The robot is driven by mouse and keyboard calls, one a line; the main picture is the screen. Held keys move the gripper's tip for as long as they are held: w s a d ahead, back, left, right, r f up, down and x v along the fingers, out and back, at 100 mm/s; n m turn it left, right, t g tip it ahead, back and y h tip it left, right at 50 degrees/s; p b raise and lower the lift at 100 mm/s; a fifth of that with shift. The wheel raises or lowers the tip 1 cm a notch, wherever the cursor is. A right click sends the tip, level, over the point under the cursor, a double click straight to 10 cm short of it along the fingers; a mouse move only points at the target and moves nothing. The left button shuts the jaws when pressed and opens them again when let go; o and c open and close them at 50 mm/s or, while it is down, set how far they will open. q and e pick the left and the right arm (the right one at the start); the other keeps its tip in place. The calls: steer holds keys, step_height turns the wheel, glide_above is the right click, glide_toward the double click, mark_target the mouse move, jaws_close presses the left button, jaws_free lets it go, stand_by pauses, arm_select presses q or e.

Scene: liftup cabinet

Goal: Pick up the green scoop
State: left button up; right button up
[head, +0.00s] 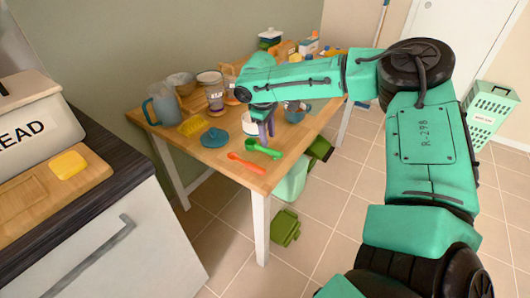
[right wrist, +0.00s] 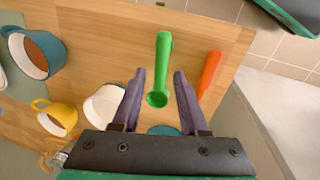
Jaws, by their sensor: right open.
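The green scoop (head: 264,149) lies on the wooden table near its front edge in the head view. It also shows in the right wrist view (right wrist: 163,62), with its bowl toward my gripper and its handle pointing away. My right gripper (right wrist: 158,75) is open, with the scoop's bowl between its purple fingers in the picture and nothing held. In the head view the right gripper's fingers (head: 264,130) point down just above the table, behind the scoop. Whether they touch the scoop cannot be told. My left gripper is not in view.
An orange spoon (head: 246,163) lies beside the scoop. The table's front edge (head: 268,188) is close. A counter with a bread box (head: 30,116) stands left.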

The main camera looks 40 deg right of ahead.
mark_target(268, 149)
steer(key=f, duration=0.4)
steer(key=w+f, duration=0.1)
steer(key=f, duration=0.1)
steer(key=shift+d, duration=0.3)
steer(key=shift+s+r, duration=0.1)
jaws_close()
step_height(268, 149, up, 20)
steer(key=p, duration=0.2)
steer(key=shift+c, duration=2.4)
jaws_free()
jaws_close()
